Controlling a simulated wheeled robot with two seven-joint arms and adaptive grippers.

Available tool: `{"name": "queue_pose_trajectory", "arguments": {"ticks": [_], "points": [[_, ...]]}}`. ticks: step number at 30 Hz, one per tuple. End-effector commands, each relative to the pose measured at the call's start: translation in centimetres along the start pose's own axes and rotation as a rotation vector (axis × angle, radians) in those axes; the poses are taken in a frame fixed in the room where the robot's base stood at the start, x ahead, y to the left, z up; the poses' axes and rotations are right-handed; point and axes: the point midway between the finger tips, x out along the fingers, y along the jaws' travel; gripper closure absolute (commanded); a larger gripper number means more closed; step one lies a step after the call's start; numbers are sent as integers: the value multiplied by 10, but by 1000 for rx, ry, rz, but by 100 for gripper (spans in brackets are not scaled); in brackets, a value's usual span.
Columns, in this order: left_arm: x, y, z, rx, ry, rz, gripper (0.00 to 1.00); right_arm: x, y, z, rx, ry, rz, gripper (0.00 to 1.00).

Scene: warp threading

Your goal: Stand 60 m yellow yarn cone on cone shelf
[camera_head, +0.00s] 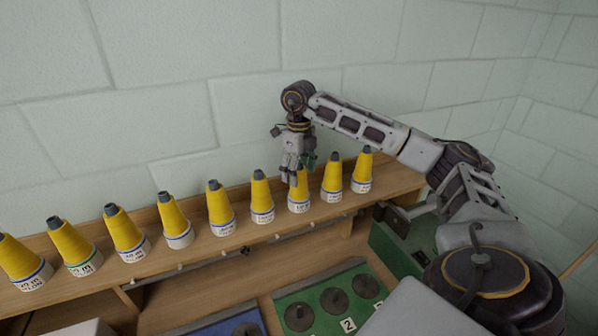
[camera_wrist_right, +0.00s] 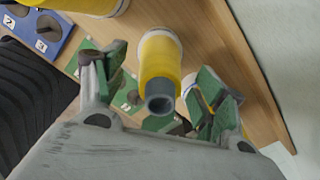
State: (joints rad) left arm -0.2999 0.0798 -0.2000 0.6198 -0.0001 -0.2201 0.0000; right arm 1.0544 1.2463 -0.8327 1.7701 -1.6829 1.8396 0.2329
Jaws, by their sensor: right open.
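Several yellow yarn cones with grey tips and white labelled bases stand upright in a row on the wooden cone shelf (camera_head: 205,250). Their labels are too small to read, so I cannot tell which is the 60 m one. My right gripper (camera_head: 298,168) is open, pointing down over the third cone from the right (camera_head: 299,197). In the right wrist view that yellow cone (camera_wrist_right: 160,62) sits between the two spread green-padded fingers (camera_wrist_right: 162,90), its hollow tip towards the palm. I see no clear finger contact. My left gripper is not in view.
Close neighbours stand on both sides: one cone (camera_head: 262,198) to the left and another (camera_head: 332,180) to the right. A pale block wall (camera_head: 150,110) rises behind the shelf. Below are a green panel (camera_head: 290,298) with dark round knobs and a blue panel (camera_head: 232,326).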

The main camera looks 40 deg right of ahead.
Motion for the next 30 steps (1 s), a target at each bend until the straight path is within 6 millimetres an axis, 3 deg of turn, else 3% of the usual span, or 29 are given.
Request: {"name": "queue_pose_trajectory", "arguments": {"ticks": [8, 19, 30], "points": [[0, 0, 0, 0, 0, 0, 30, -16, 0, 1, 0, -3, 0, 30], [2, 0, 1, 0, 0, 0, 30, -66, 0, 1, 0, -2, 0, 30], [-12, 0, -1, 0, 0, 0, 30, -99, 0, 0, 0, -1, -1, 30]]}}
